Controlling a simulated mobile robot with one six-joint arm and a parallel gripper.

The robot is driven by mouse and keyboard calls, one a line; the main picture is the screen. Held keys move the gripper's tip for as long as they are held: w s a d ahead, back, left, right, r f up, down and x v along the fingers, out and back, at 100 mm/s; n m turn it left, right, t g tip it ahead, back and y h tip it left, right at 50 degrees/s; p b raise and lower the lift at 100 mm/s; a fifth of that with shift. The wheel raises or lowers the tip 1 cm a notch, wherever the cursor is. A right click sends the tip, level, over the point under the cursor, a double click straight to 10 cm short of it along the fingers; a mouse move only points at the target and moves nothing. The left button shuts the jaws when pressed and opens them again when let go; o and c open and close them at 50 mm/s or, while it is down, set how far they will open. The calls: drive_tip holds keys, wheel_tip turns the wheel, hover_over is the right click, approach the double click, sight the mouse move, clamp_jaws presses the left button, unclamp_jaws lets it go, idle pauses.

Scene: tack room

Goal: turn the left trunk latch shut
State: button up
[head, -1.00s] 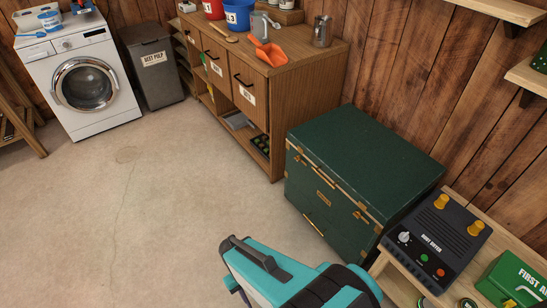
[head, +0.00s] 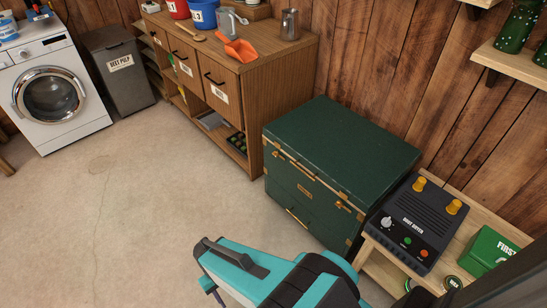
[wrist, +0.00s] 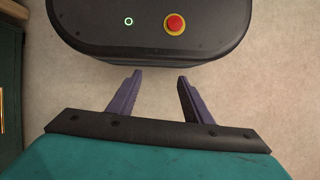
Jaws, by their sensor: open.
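The dark green trunk (head: 335,148) stands on the floor against the wooden wall, lid down, with brass fittings on its front. The left latch (head: 279,155) is a small brass piece near the front's upper left; its exact turn is too small to tell. The right latch (head: 343,206) is a similar brass piece near the right end. My gripper (wrist: 155,88) is open and empty in the wrist view, pointing over bare floor and my base. In the head view my teal arm is in front of the trunk, apart from it. A green strip of trunk (wrist: 8,95) shows at the wrist view's left edge.
A low wooden bench (head: 378,257) right of the trunk holds a black box with yellow knobs (head: 417,225) and a green first aid box (head: 484,251). A wooden cabinet (head: 265,90) stands behind left. The floor (head: 130,220) at left is clear.

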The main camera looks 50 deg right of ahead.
drive_tip(key=w+a+f+m+t+y+b, duration=0.1)
drive_tip(key=w+f+m+t+b, duration=0.25)
drive_tip(key=w, duration=0.85)
drive_tip(key=w+f+m+t+y+b, duration=0.15)
drive_tip(key=w+m+t+b, duration=0.3)
drive_tip(key=w, duration=0.65)
drive_tip(key=w+d+r+m+t+h+b, duration=0.25)
drive_tip(key=w+d+m+t, duration=0.2)
drive_tip(key=w, duration=0.55)
drive_tip(key=w+d+r+m+t+h+b, duration=0.25)
drive_tip(key=w+d+m+b, duration=0.2)
drive_tip(key=w, duration=0.45)
drive_tip(key=w+d+r+m+t+h+b, duration=0.15)
drive_tip(key=d+r+m+h+b, duration=0.3)
drive_tip(key=d+m, duration=0.45)
drive_tip(key=w+d+r+m+t+h+b, duration=0.1)
drive_tip(key=w+d+r+m+h+b, duration=0.3)
drive_tip(key=d+m, duration=0.5)
drive_tip(key=s+d+r+m+g+h+b, duration=0.1)
drive_tip(key=s+d+m+g+h+b, duration=0.6)
drive_tip(key=s+d+m+g, duration=0.7)
drive_tip(key=d+m+b, duration=0.1)
drive_tip(key=m, duration=0.3)
drive_tip(key=shift+s+d+r+m+h, duration=0.2)
drive_tip(key=shift+s+m+h, duration=0.1)
drive_tip(key=shift+m, duration=0.1)
